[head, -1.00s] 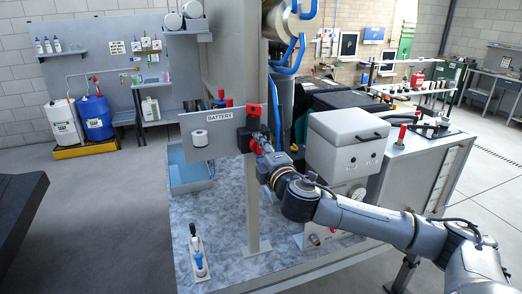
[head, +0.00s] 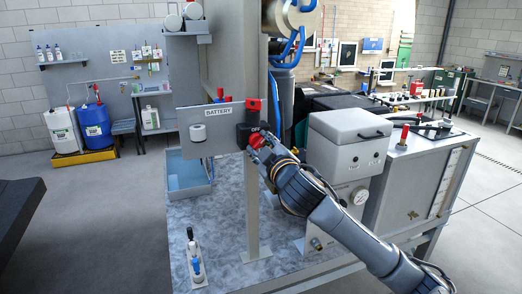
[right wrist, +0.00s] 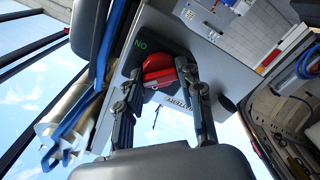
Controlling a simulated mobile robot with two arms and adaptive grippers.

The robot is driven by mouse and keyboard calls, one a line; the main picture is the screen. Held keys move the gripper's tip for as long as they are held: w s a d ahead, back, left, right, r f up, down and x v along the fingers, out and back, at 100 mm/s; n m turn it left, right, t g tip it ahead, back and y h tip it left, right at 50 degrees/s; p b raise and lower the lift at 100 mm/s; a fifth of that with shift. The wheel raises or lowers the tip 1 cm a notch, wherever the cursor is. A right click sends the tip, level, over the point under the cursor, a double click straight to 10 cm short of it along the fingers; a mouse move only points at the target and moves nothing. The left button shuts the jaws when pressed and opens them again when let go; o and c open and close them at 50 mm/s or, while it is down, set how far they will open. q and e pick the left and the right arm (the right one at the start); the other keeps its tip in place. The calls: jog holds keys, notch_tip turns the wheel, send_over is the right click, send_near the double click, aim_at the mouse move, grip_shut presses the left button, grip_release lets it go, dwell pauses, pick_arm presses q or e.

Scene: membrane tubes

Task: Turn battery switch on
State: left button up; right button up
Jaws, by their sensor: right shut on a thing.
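The battery switch has a red knob (head: 257,139) on a black base (head: 243,131). It is mounted on a grey panel (head: 221,134) labelled BATTERY, beside a post. My right gripper (head: 262,147) is at the switch, with its wrist coming from the lower right. In the right wrist view, the red knob (right wrist: 160,68) sits between the two fingers of my right gripper (right wrist: 159,73), which is shut on it. The word ON shows upside down on the black base (right wrist: 135,58) beside the knob. The knob's exact setting is unclear. My left gripper is not in view.
A red part (head: 253,105) is just above the switch. A grey box (head: 345,146) with a gauge stands close to the right of my wrist.

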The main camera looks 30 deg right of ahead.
jog(key=m, duration=0.4)
jog(key=shift+r+m, duration=0.2)
jog(key=shift+m, duration=0.1)
jog(key=m, duration=0.4)
jog(key=shift+d, duration=0.1)
jog(key=shift+r+m, duration=0.1)
jog(key=shift+m, duration=0.2)
jog(key=o, duration=0.9)
jog(key=shift+c, duration=0.2)
jog(key=o, duration=0.3)
jog(key=shift+o, duration=0.2)
jog(key=shift+w+f, duration=0.2)
jog(key=shift+f, duration=0.05)
jog(key=shift+s, duration=0.15)
jog(key=v, duration=0.7)
